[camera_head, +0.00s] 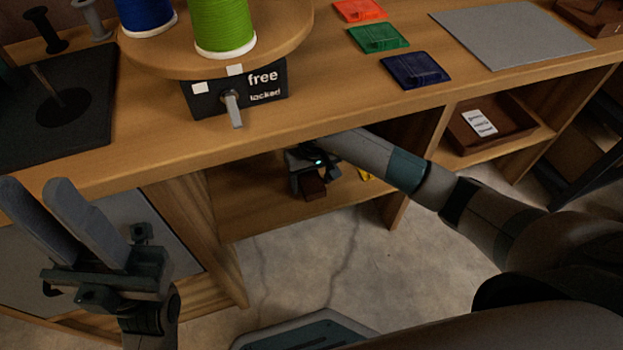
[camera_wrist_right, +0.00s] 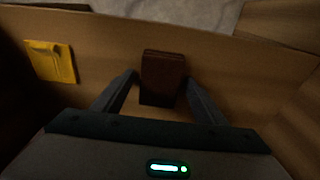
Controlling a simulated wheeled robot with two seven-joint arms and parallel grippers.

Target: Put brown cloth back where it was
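The brown cloth (camera_head: 314,188) is a small, dark brown, folded block in the lower shelf bay under the counter. In the right wrist view the cloth (camera_wrist_right: 163,75) stands between the two fingertips of my right gripper (camera_wrist_right: 162,78), which appear to touch its sides. In the head view my right gripper (camera_head: 312,172) reaches into the bay under the counter edge, with the cloth at its fingers. Whether the cloth touches the shelf board is unclear. My left gripper (camera_head: 35,183) is empty at the lower left, its two fingers apart.
A yellow cloth (camera_wrist_right: 51,62) lies on the shelf board, left of the brown cloth in the wrist view. The counter (camera_head: 330,108) is close above my right arm. A brown tray (camera_head: 497,142) with a white label is in the right bay. Spools stand on a round turntable (camera_head: 285,38).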

